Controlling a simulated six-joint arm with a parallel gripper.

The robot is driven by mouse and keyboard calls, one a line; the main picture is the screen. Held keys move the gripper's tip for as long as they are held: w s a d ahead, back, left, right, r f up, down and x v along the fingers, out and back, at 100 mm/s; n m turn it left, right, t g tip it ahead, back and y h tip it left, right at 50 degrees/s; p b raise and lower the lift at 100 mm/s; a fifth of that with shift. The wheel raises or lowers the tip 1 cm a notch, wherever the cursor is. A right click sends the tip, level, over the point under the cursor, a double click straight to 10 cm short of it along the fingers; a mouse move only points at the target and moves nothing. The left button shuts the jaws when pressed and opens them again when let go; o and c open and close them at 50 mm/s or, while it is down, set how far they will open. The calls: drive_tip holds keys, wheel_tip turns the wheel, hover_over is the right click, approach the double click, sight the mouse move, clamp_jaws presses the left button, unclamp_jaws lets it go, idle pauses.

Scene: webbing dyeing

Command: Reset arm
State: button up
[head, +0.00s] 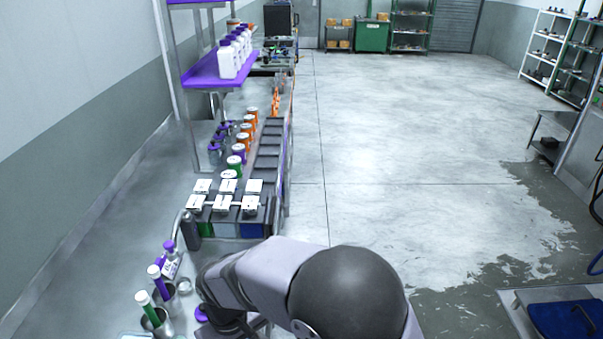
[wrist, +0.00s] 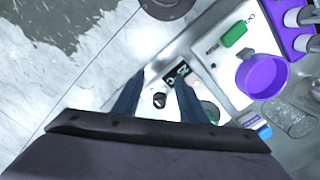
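My gripper (wrist: 160,82) shows in the wrist view as two dark blue fingers, spread apart with nothing held between them. Beyond the fingers lies the bench top with a small dark display (wrist: 178,73) and a small black knob-like part (wrist: 159,100). In the head view my arm reaches over the near end of the bench. The fingers cannot be made out there.
A white device with a green block (wrist: 235,34) and a purple dish (wrist: 262,76) lies right of the fingers. Clear glassware (wrist: 288,120) stands nearby. Open floor (head: 390,150) lies right.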

drive_tip(key=s+d+m+g, duration=0.1)
drive_tip(key=s+d+m, duration=0.35)
drive_tip(key=d, duration=1.45)
drive_tip(key=d+r+m+t, duration=0.1)
drive_tip(key=d+r+m, duration=0.2)
drive_tip(key=d, duration=0.5)
drive_tip(key=shift+w+d+r, duration=0.3)
drive_tip(key=shift+w, duration=0.05)
